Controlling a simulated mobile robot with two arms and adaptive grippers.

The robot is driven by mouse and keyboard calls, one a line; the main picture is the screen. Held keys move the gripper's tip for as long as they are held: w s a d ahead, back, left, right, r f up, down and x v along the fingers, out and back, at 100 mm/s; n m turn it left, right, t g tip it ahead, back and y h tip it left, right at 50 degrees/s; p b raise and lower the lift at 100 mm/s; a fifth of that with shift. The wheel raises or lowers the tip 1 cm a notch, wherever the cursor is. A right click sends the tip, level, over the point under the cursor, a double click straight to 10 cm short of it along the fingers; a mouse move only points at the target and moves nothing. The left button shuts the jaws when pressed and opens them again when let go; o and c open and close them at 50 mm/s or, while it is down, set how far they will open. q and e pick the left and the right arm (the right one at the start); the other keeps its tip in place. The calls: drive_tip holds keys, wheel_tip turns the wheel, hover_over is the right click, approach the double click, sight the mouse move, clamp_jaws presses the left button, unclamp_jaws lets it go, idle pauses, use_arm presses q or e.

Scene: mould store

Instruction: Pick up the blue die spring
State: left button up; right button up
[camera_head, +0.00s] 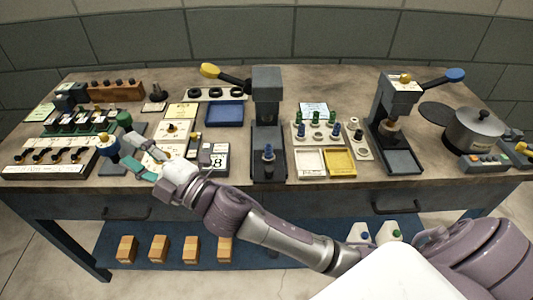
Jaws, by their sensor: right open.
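No piece can be told for sure as the blue die spring at this size. Small blue pieces (299,131) stand in the front row of a pale rack (310,143) right of centre, with green ones behind them. A single blue piece (268,153) stands on the base of the middle press. My left gripper is not in view.
A green-topped piece (124,119) stands behind the gripper. A press with a yellow-ended lever (267,90) and one with a blue-ended lever (399,92) rise from the bench. A metal pot (474,130) is at the right. The bench's front edge (240,183) lies under my arm.

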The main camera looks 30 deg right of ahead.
drive_tip(key=s+a+r+n+g+y, duration=0.55)
drive_tip(key=a+n+g+y, duration=0.45)
drive_tip(key=n, duration=0.7)
drive_tip(key=n+g+h, duration=0.8)
drive_tip(key=n+h, duration=0.8)
drive_tip(key=h, duration=1)
approach(266, 147)
drive_tip(key=x, duration=0.5)
drive_tip(key=shift+w+d+f, duration=0.1)
drive_tip(key=shift+w+f, duration=0.05)
drive_tip(key=shift+w, duration=0.25)
drive_tip(key=x, duration=0.1)
drive_tip(key=p+x, duration=0.1)
drive_tip(key=x, duration=0.1)
drive_tip(key=p+x, duration=0.1)
drive_tip(key=shift+s+d+f, duration=0.25)
drive_tip(key=shift+s+f, duration=0.05)
drive_tip(key=shift+s, duration=0.1)
drive_tip(key=shift+f, duration=0.3)
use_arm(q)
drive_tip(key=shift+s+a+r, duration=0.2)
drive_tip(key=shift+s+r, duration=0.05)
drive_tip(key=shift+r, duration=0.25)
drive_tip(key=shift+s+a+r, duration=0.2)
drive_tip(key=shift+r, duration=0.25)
use_arm(e)
clamp_jaws()
